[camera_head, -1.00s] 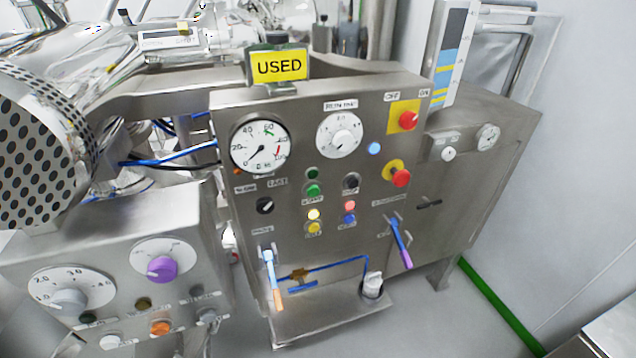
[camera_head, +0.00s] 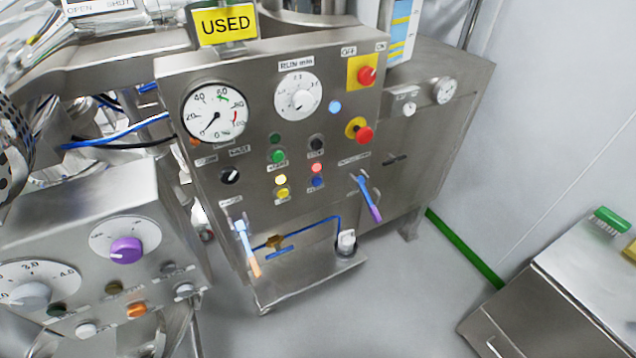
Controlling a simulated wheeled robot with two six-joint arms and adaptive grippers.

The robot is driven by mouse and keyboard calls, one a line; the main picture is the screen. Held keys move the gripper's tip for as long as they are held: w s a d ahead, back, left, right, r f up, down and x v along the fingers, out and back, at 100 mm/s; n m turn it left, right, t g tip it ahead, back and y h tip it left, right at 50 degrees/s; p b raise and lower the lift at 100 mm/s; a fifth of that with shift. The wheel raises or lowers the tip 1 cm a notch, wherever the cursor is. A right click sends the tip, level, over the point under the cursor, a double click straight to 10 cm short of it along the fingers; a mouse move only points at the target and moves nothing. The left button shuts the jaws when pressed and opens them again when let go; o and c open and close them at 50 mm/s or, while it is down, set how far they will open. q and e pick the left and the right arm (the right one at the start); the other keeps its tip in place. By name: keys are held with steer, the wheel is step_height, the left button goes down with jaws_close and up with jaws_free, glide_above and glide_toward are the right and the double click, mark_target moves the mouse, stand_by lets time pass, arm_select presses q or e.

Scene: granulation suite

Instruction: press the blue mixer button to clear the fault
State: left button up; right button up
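The mixer control panel (camera_head: 235,140) is a steel cabinet front with dials, lamps and buttons. A small dark blue button (camera_head: 317,182) sits low in the middle of it, right under a lit red-pink lamp (camera_head: 317,168). A lit pale blue lamp (camera_head: 335,107) is higher up, right of the run dial (camera_head: 298,96). A lit yellow lamp (camera_head: 281,180) has a yellow button (camera_head: 282,193) under it. A green button (camera_head: 278,157) and a black button (camera_head: 316,144) are above. Neither of my grippers shows in the head view.
A yellow USED sign (camera_head: 226,24) stands on top. Red knobs (camera_head: 367,75) are on the panel's right. A blue-purple lever (camera_head: 368,198) and a blue-orange lever (camera_head: 247,248) stick out below. A second panel (camera_head: 90,210) stands at left, a steel bench (camera_head: 570,290) at right. Floor between is clear.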

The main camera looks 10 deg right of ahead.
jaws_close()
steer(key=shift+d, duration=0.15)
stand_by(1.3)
